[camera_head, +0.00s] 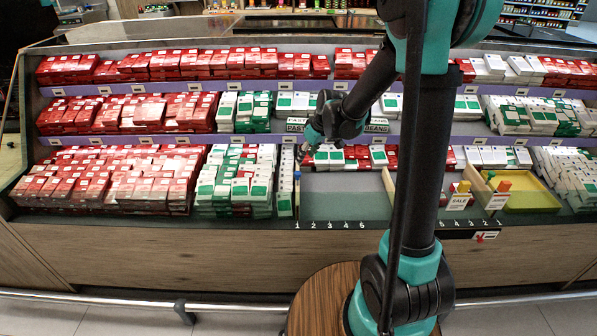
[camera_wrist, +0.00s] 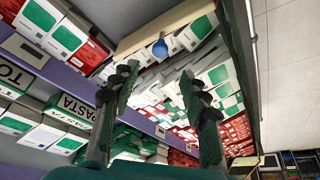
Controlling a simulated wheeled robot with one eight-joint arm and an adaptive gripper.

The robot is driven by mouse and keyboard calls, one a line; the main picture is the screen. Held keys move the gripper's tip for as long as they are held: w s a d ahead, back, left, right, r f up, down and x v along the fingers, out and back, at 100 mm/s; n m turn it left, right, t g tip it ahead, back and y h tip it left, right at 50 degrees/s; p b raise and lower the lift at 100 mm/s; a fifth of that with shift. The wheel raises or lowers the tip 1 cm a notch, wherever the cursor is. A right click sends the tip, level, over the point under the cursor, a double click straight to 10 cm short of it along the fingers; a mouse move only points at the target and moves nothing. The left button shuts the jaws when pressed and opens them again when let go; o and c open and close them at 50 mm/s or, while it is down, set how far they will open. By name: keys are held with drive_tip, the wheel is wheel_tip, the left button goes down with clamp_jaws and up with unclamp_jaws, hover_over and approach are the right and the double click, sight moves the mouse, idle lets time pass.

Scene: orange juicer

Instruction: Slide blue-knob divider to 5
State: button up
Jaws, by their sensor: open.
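The blue knob (camera_head: 297,175) sits on the front end of a thin upright divider (camera_head: 297,198) at the mark 1. White numbers (camera_head: 329,225) run from 1 to 5 along the front edge to its right. My gripper (camera_head: 303,153) is just above the knob, apart from it in the head view. In the wrist view my gripper (camera_wrist: 160,72) is open and empty, with its two fingers well apart. The blue knob (camera_wrist: 160,48) shows beyond the fingertips, between them, on the pale tan divider (camera_wrist: 178,26).
Green-white boxes (camera_head: 238,185) are packed left of the divider. The shelf floor (camera_head: 340,183) to its right is bare up to a wooden divider (camera_head: 389,187). Yellow-knob (camera_head: 464,186) and orange-knob (camera_head: 504,186) dividers stand further right, near a yellow tray (camera_head: 535,200).

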sight(298, 173)
drive_tip(key=x, duration=1)
drive_tip(key=shift+f, duration=0.15)
drive_tip(key=shift+c, duration=0.2)
clamp_jaws()
